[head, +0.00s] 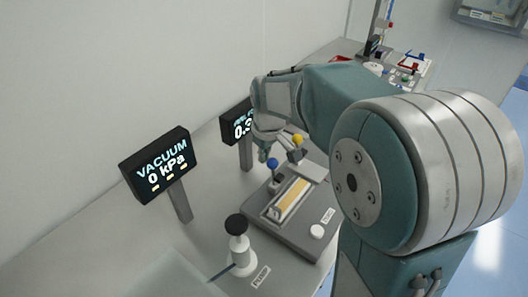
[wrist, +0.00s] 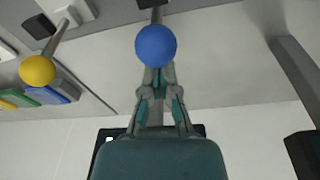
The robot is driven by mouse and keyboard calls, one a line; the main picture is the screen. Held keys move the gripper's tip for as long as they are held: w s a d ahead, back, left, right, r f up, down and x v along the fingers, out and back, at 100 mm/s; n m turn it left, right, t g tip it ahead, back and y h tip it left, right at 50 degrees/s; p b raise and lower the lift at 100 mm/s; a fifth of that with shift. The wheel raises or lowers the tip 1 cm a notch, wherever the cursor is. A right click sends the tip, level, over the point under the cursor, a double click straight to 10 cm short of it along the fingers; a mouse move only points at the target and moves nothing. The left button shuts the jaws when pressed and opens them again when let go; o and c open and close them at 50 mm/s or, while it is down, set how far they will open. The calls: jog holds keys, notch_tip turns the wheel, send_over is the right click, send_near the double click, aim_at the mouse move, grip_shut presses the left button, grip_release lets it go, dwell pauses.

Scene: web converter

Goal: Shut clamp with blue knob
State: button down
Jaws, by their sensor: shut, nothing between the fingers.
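The blue knob (head: 272,163) tops a lever on the grey fixture (head: 310,240) on the bench. In the wrist view the blue knob (wrist: 156,45) is large and hides the tips of my gripper (wrist: 158,76). My gripper (head: 263,155) is shut and empty, right by the blue knob in the head view. I cannot tell whether the fingers touch it. The blue knob's rod runs back to the fixture, and the clamp's jaw is mostly hidden.
A yellow knob (head: 298,139) on another lever stands close by; it also shows in the wrist view (wrist: 37,70). A vacuum display (head: 160,165) and a second display (head: 236,122) stand left. A black-topped white bottle (head: 238,247) stands in front.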

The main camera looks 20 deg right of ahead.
jog(key=shift+s+d+r+t+y, duration=0.1)
jog(key=shift+s+d+t+y, duration=0.1)
jog(key=shift+s+t+y, duration=0.1)
